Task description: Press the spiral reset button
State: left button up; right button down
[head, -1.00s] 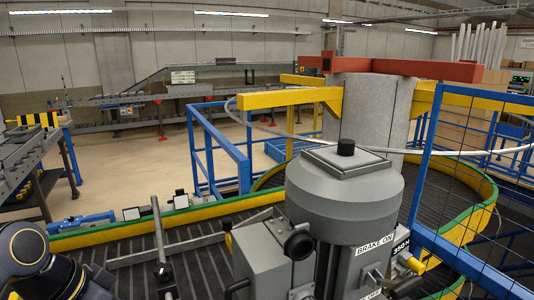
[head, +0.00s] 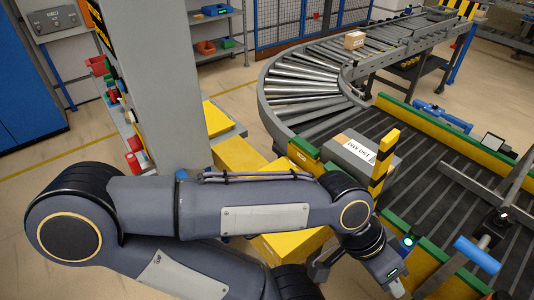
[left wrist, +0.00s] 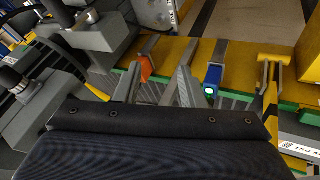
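A small blue housing with a lit, pale round face (left wrist: 210,88) sits at the yellow rail in the left wrist view. A similar lit piece (head: 407,242) shows beside my left wrist in the head view. I cannot tell whether it is the spiral reset button, as no label is readable. My left gripper (left wrist: 157,78) is over the rail, its two grey fingers apart with nothing between them. The lit housing is just right of the fingers in the left wrist view. In the head view my left gripper (head: 393,284) is at the lower edge, partly cut off. My right gripper is out of view.
An orange piece (left wrist: 146,68) is near the left finger. A yellow-black post (head: 381,165) and a grey labelled box (head: 360,160) stand by the dark slatted conveyor (head: 440,165). A blue cylinder (head: 477,254) is right of my wrist. A grey column (head: 165,80) stands left.

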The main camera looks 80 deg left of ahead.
aim_at(121, 88)
jog(key=l+u, duration=0.15)
jog(key=u, duration=3.15)
jog(key=i+j, duration=0.25)
jog(key=j, duration=0.25)
